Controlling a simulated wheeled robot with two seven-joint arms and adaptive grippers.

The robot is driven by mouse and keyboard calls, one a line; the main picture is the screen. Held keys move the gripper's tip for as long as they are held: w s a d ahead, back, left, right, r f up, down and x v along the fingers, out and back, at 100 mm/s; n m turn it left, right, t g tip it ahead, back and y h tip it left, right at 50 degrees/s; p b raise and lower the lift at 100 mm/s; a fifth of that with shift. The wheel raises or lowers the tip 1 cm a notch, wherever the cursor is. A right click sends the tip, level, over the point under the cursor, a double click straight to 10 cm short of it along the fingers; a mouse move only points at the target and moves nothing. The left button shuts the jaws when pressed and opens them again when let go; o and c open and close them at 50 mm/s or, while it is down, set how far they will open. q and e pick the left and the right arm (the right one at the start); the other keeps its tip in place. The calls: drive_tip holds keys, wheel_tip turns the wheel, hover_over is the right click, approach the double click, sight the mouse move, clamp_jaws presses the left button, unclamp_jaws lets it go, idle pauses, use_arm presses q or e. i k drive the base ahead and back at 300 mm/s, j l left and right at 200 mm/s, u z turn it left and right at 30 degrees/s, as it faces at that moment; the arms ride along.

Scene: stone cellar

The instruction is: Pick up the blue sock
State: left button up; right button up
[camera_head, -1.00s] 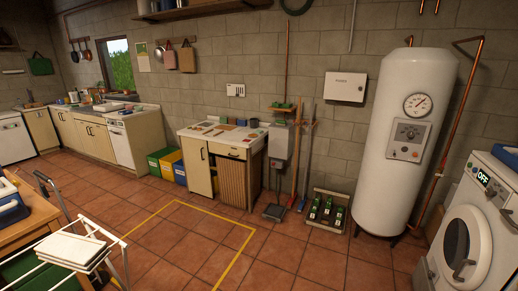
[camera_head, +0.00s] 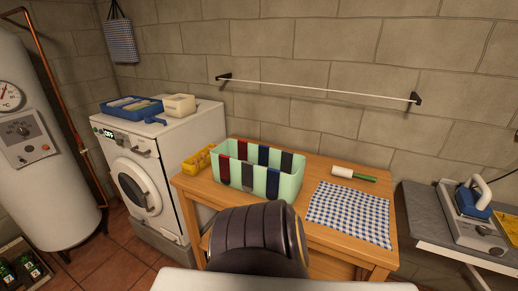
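A mint-green bin (camera_head: 259,182) stands on a wooden table (camera_head: 318,178). Several socks hang over its rims. A blue sock (camera_head: 263,155) hangs at the middle of the back rim, and a dark blue one (camera_head: 272,183) hangs at the right of the front rim. A red sock (camera_head: 224,168) and a grey sock (camera_head: 247,174) hang on the front beside it. A dark red one (camera_head: 241,151) and a dark grey or black one (camera_head: 286,162) hang at the back. Neither of my grippers shows in the head view.
A checked cloth (camera_head: 350,212) and a white-headed brush or roller (camera_head: 348,173) lie right of the bin. A yellow basket (camera_head: 203,158) is at its left. A washing machine (camera_head: 140,181) stands left of the table, an ironing board (camera_head: 432,222) right. A wall rail (camera_head: 315,88) runs above.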

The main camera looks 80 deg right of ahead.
sight(273, 176)
drive_tip(key=z, duration=2.7)
